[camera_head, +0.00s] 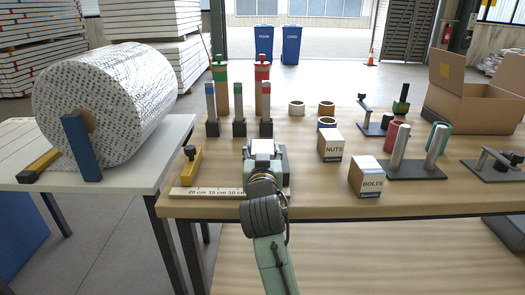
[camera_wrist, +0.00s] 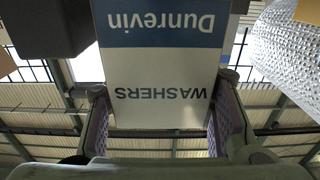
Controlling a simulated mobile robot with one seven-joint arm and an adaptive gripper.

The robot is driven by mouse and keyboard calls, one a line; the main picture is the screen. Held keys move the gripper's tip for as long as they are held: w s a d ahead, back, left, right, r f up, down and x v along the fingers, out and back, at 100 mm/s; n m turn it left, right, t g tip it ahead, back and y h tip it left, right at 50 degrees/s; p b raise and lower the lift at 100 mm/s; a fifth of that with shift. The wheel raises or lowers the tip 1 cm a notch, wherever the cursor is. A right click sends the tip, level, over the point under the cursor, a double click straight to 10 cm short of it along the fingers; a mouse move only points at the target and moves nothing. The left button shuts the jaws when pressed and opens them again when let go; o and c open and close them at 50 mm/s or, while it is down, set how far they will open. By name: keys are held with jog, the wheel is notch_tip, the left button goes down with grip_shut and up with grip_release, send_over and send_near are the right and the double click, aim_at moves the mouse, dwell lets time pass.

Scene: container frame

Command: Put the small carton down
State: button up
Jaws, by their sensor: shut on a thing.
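My gripper (camera_head: 264,158) is over the front left part of the wooden table, behind the end of the ruler strip. It is shut on a small white carton (camera_head: 263,147), mostly hidden behind my wrist in the head view. In the wrist view the carton (camera_wrist: 160,72) sits between both fingers, with a blue band reading "Dunrevin" and the word "WASHERS", upside down in the picture. Whether its base touches the table is hidden. Two similar cartons, NUTS (camera_head: 331,147) and BOLTS (camera_head: 366,178), stand upright on the table to the right.
A ruler strip (camera_head: 207,192) lies along the table's front edge. Behind my gripper stand several metal posts (camera_head: 239,110) on dark bases. Rings (camera_head: 297,107), a twin-post stand (camera_head: 410,171) and an open cardboard box (camera_head: 475,100) are further right. A side table holds a large roll (camera_head: 110,100).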

jog(key=shift+f, duration=0.1)
jog(key=shift+f+b, duration=0.4)
jog(key=shift+f, duration=0.05)
